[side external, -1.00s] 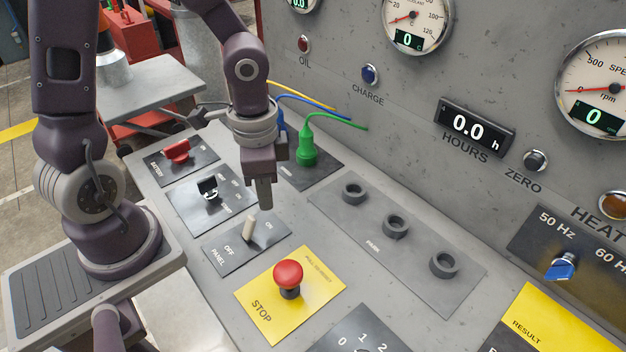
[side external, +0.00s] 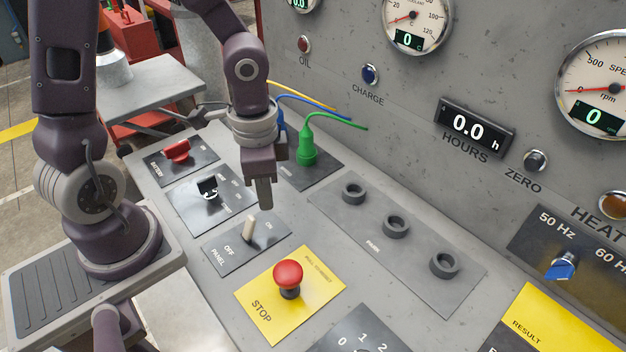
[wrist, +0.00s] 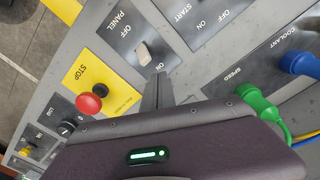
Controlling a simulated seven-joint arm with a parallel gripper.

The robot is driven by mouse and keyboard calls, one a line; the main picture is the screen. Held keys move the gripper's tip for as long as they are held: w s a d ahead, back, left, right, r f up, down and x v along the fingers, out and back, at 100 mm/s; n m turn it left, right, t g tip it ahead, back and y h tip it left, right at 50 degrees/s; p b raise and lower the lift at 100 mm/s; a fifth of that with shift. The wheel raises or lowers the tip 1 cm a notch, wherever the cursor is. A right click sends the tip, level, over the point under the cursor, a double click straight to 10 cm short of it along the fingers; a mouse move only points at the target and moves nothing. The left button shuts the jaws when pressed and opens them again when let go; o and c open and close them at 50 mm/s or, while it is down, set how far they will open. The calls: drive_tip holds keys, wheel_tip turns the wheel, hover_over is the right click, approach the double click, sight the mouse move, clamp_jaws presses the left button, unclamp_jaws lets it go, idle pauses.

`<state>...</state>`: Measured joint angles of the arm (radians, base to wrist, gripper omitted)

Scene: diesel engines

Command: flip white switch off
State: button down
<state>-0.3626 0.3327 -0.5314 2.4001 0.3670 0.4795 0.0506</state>
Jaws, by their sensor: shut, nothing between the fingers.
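The white switch (side external: 250,228) is a short pale lever on a dark plate (side external: 228,258) marked PANEL, OFF and ON. It stands between the OFF and ON labels, and its tip points up. In the wrist view the white switch (wrist: 144,53) shows beyond my fingertips. My gripper (side external: 265,205) points down, shut and empty, just above and behind the switch on the ON side. In the wrist view my gripper (wrist: 158,78) is near the ON label. A small gap shows between the fingers and the switch.
A red STOP button (side external: 288,275) on a yellow plate stands in front of the switch. A black switch (side external: 208,188) and a red switch (side external: 176,150) are farther left. A green plug (side external: 307,145) stands behind my gripper. Three empty black PARK sockets (side external: 395,226) are to the right.

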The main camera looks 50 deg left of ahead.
drive_tip(key=shift+f, duration=0.1)
drive_tip(key=shift+f, duration=1.05)
wheel_tip(320, 180, up, 7)
drive_tip(key=shift+w, duration=0.4)
drive_tip(key=shift+r, duration=0.15)
drive_tip(key=s+a+r+n+t, duration=0.1)
drive_tip(key=s+r+n+t, duration=0.4)
drive_tip(key=s+r, duration=0.4)
wheel_tip(320, 180, up, 3)
drive_tip(key=shift+s+a+n+t, duration=0.15)
drive_tip(key=shift+n+t, duration=0.15)
drive_tip(key=shift+n, duration=0.2)
